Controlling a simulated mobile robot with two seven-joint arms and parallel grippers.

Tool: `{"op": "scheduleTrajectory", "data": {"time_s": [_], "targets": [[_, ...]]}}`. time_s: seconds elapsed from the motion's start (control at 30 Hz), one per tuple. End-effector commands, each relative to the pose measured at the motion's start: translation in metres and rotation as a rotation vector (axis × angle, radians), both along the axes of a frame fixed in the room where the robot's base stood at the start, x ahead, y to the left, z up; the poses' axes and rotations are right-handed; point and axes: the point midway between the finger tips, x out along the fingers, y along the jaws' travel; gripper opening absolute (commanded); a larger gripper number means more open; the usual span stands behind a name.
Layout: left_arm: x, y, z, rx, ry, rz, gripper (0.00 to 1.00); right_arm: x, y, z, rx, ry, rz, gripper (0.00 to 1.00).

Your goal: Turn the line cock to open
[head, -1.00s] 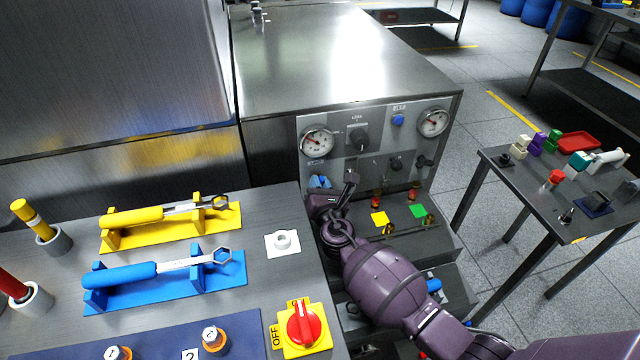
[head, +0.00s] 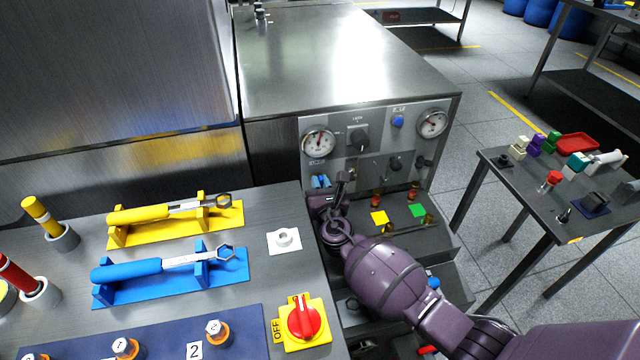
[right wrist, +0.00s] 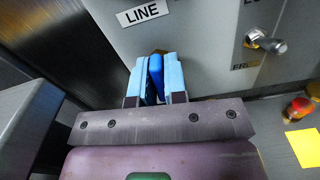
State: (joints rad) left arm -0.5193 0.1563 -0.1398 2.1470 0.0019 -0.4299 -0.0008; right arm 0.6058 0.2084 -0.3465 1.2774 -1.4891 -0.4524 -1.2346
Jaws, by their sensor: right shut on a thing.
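The line cock's dark blue handle (right wrist: 155,76) shows in the right wrist view, just below the LINE label (right wrist: 143,13) on the grey panel. My right gripper (right wrist: 154,80) is shut on it, with one light blue pad on each side. The handle stands roughly upright in that view, and the pads hide most of it. In the head view my right gripper (head: 320,182) is at the lower left of the panel, below the left gauge (head: 318,142). The cock itself is hard to make out there. My left gripper is not in view.
A metal cock (right wrist: 265,42) sticks out to the right of the handle in the wrist view. The panel's ledge holds a yellow square (head: 379,218), a green square (head: 417,210) and small red-topped parts. A bench with blue (head: 170,290) and yellow tool racks stands left.

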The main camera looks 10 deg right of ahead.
Motion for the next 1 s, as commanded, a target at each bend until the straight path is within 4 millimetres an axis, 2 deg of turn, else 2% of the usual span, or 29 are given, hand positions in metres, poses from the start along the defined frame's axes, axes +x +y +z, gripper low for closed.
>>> {"op": "scheduleTrajectory", "data": {"time_s": [0.03,0.17,0.57,0.67,1.0], "targets": [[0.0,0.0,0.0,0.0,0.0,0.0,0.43,0.0,0.0,-0.001,0.0,0.001,0.0,0.17],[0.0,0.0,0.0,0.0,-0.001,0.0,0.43,0.0,0.0,-0.001,0.001,0.001,0.0,0.36],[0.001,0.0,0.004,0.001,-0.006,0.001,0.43,-0.007,0.0,0.0,0.001,0.0,0.0,0.36],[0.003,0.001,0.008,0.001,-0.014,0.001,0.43,-0.017,0.0,0.002,0.001,-0.001,0.001,0.36],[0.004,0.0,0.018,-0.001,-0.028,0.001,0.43,-0.074,0.0,0.002,0.0,-0.001,0.001,0.36]]}}
